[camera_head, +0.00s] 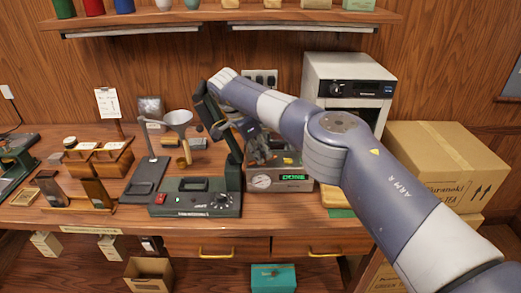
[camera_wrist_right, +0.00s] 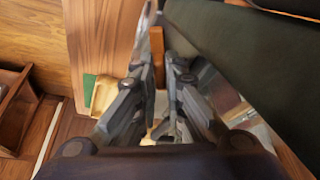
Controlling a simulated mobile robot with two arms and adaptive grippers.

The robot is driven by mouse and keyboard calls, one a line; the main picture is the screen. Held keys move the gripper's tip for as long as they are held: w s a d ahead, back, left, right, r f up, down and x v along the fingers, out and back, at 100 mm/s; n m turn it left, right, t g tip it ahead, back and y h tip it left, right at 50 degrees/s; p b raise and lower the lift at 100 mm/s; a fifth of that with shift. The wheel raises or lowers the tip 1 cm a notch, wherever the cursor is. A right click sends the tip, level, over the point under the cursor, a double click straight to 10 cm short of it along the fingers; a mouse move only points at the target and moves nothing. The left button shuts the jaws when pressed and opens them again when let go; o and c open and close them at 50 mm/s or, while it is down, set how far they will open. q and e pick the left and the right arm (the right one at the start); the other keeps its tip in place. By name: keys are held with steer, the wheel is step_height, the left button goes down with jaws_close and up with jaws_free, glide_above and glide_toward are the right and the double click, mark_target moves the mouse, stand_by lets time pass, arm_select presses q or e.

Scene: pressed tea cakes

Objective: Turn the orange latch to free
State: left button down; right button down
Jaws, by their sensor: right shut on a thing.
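My right gripper (camera_head: 264,150) reaches down beside the dark green press (camera_head: 234,160), over the scale (camera_head: 282,178) with a green lit display. In the right wrist view, my right gripper (camera_wrist_right: 160,72) has its fingers close together on a narrow orange-brown piece, the orange latch (camera_wrist_right: 157,42), which shows between and beyond the tips. The dark green press body (camera_wrist_right: 235,60) lies close along their right side. In the head view I cannot make out the latch, as the gripper and arm cover that spot. My left gripper is not in view.
A black funnel stand (camera_head: 150,165) and wooden racks (camera_head: 98,160) stand to the left. A white oven-like box (camera_head: 345,80) and cardboard boxes (camera_head: 445,165) stand to the right. A shelf (camera_head: 220,17) runs above. Little bench is free near the press.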

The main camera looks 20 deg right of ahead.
steer(key=shift+w+r, duration=0.1)
stand_by(0.4)
steer(key=c, duration=1.7)
jaws_free()
steer(key=v, duration=0.7)
steer(key=shift+a+r, duration=0.1)
steer(key=shift+r, duration=0.05)
